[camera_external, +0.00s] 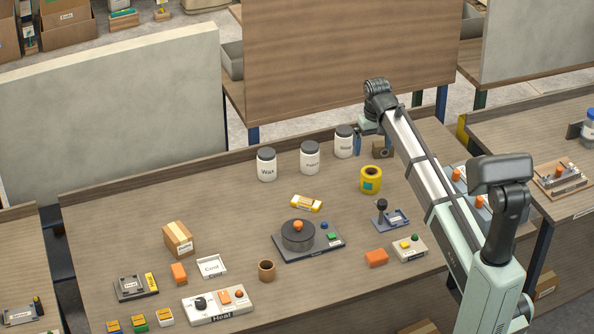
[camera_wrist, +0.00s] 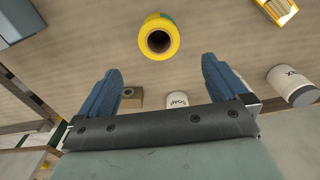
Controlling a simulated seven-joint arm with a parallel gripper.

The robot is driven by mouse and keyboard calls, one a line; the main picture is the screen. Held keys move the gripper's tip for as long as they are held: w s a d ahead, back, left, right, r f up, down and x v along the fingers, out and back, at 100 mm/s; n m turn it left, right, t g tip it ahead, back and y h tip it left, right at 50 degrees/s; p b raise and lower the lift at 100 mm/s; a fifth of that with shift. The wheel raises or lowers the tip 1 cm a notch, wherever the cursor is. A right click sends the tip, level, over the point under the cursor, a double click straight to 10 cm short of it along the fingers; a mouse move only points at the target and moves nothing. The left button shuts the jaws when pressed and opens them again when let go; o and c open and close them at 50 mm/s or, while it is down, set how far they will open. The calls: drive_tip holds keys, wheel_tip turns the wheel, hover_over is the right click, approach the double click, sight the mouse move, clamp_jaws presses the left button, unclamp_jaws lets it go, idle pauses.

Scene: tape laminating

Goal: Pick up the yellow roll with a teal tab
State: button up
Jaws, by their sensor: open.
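The yellow roll (camera_external: 371,180) stands on the wooden table, right of the middle, with a teal tab (camera_external: 368,186) on its side facing the external camera. In the wrist view the yellow roll (camera_wrist: 159,37) is seen from above, with its dark centre hole showing and a bit of teal at its edge. My gripper (camera_external: 370,144) is raised over the back of the table, behind the roll. In the wrist view its two blue fingers (camera_wrist: 162,82) are spread wide with nothing between them, and the roll lies beyond the fingertips, apart from them.
White jars with dark lids, one labelled Wax (camera_external: 267,166), stand along the back near my gripper. A small brown block (camera_external: 382,149) sits beside it. A yellow-and-white packet (camera_external: 306,203) and a round device with an orange knob (camera_external: 298,235) lie left of the roll.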

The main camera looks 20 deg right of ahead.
sight(371, 180)
wheel_tip(371, 180, down, 14)
drive_tip(key=m, duration=1.7)
drive_tip(key=shift+s+r, duration=0.1)
drive_tip(key=shift+s, duration=0.05)
drive_tip(key=shift+c, duration=0.2)
drive_tip(key=c, duration=1.1)
